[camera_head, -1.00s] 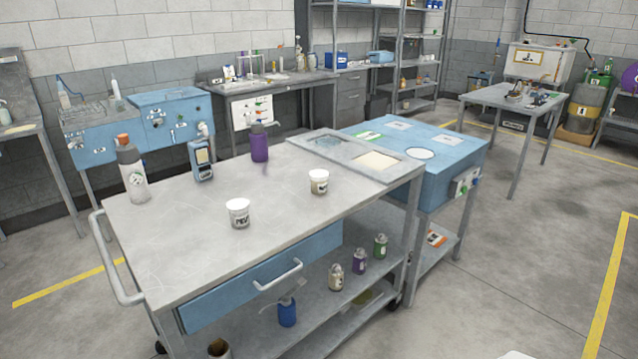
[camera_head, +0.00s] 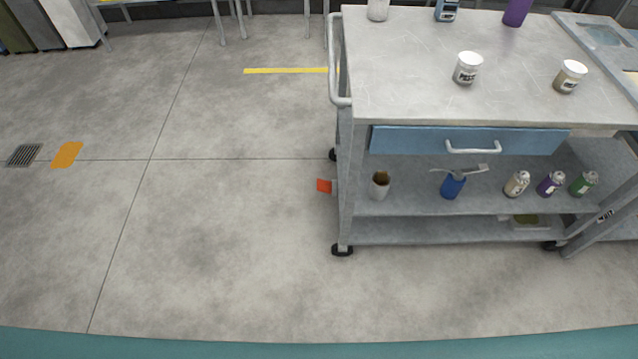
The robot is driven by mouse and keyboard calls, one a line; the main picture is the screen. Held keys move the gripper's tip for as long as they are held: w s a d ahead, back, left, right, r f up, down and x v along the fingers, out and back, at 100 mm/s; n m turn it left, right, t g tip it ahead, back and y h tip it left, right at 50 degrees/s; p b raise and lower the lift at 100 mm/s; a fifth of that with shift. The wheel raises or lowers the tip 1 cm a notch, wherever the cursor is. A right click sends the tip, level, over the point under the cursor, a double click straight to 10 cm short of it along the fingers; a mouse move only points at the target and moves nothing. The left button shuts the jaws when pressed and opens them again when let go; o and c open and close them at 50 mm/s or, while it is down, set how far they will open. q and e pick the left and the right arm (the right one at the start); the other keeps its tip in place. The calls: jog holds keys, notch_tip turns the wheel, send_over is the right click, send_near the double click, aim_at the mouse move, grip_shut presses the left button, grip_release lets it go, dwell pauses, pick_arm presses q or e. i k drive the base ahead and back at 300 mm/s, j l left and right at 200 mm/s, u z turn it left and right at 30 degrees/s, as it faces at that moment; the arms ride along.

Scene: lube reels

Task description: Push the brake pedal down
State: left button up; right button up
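A small orange-red tab (camera_head: 324,186), which looks like the brake pedal, sticks out at the lower left side of the grey cart (camera_head: 420,95). It is low, near the cart's left legs and casters. It is small, and I cannot tell whether it is up or pressed down. Dark casters show at the front left (camera_head: 342,250) and the front right (camera_head: 549,246). Neither of my grippers is in view.
The cart carries white-lidded jars (camera_head: 467,68) on top, a blue drawer (camera_head: 470,140) and several small bottles (camera_head: 517,183) on its shelf. Its push handle (camera_head: 337,70) is on the left. The concrete floor (camera_head: 220,230) left of the cart is clear.

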aim_at(322, 185)
jog(key=z, duration=0.3)
jog(key=i+j+z, duration=0.15)
jog(key=z, duration=0.2)
jog(key=i+j+z, duration=0.1)
jog(key=j+z, duration=0.6)
jog(key=i+j, duration=0.05)
